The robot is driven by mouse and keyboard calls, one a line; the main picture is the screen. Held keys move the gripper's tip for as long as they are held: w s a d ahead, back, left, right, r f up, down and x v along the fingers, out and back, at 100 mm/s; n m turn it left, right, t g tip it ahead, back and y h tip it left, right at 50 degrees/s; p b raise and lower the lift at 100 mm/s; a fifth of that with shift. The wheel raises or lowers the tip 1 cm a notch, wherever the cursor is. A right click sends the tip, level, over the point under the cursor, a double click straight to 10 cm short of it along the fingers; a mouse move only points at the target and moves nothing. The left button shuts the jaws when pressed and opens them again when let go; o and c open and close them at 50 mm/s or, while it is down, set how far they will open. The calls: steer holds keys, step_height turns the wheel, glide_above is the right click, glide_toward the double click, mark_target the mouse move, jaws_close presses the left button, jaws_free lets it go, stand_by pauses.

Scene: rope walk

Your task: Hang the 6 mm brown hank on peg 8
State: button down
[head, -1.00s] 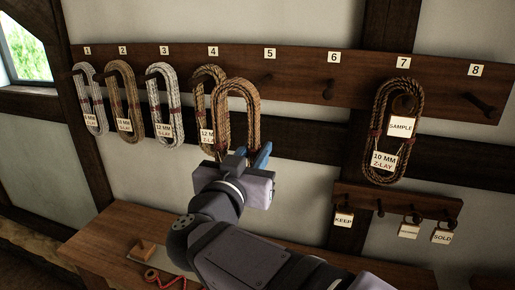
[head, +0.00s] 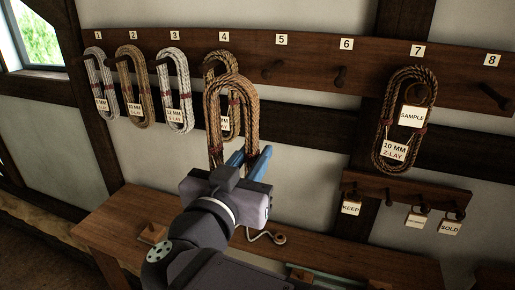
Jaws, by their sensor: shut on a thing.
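My gripper (head: 252,162), with blue fingers, is shut on the lower part of a brown hank (head: 247,104) in the head view. The hank stands upright above the fingers, with dark red bindings on its sides. No label on it can be read. It is in front of another brown hank (head: 211,64) at peg 4 and hides much of that one and its tag. Peg 8 (head: 488,93) is at the far right of the board, under its number plate (head: 492,60), and is bare.
Pegs 5 (head: 274,70) and 6 (head: 341,75) are empty. A dark brown hank (head: 427,105) with a SAMPLE tag hangs on peg 7, beside peg 8. A small rack of tags (head: 400,190) is below it. A bench (head: 120,225) stands under the board.

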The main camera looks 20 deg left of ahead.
steer(key=s+p, duration=0.1)
steer(key=s, duration=0.7)
steer(key=shift+s, duration=0.3)
stand_by(0.3)
stand_by(1.1)
